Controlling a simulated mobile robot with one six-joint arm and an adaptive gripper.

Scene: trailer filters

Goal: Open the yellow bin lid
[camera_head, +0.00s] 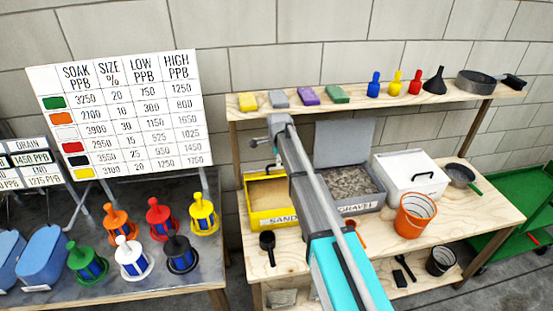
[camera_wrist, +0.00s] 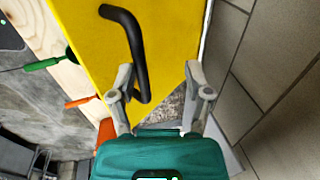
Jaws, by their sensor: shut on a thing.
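The yellow bin (camera_head: 285,223), labelled SAND, sits at the left of the wooden bench, and its sand (camera_head: 268,190) is uncovered. The yellow lid (camera_wrist: 165,40) fills the upper middle of the wrist view, with a black bar handle (camera_wrist: 137,50). My gripper (camera_wrist: 160,95) is at the lid's lower edge, its fingers set apart on either side of the lid's corner. The left finger is close to the handle's lower end. In the head view my gripper (camera_head: 265,143) is above the back of the yellow bin, and my arm hides most of the lid.
A grey gravel bin (camera_head: 375,203) stands right of the yellow one with its grey lid (camera_head: 344,143) raised. Further right are a closed white bin (camera_head: 411,176) and an orange bucket (camera_head: 416,213). A shelf (camera_head: 345,103) with sponges, bottles and a funnel runs behind.

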